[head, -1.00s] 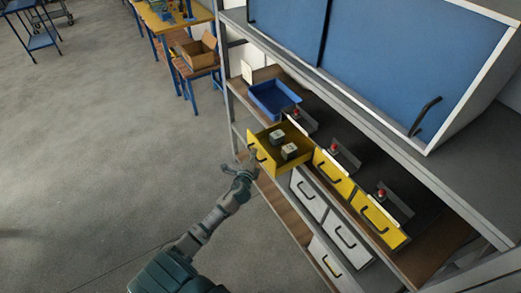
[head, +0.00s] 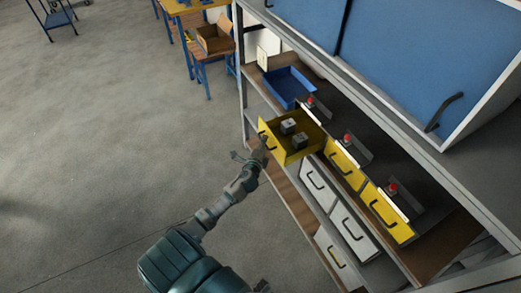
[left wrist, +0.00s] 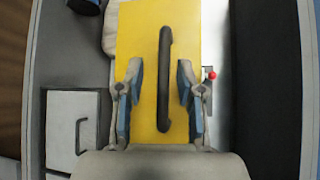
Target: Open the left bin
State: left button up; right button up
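The left bin is a yellow drawer (head: 298,152) at the left end of the yellow row in the head view. It stands pulled out from the shelf, with two grey blocks (head: 293,132) inside. Its black handle (left wrist: 164,80) shows against the yellow front in the left wrist view. My left gripper (head: 262,150) is at the front of this bin. In the left wrist view its two fingers (left wrist: 159,90) stand apart on either side of the handle, with gaps between, so it is open. My right gripper does not show.
Two more yellow bins (head: 387,213) sit shut to the right, with white drawers (head: 352,231) below. A blue tray (head: 289,86) lies on the shelf behind. Red buttons (head: 348,138) stand behind the bins. Tall blue panels (head: 420,60) rise above.

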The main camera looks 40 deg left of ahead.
pick_arm(q)
jog(key=v, duration=1.1)
jog(key=shift+s, duration=0.2)
jog(key=shift+f, duration=0.2)
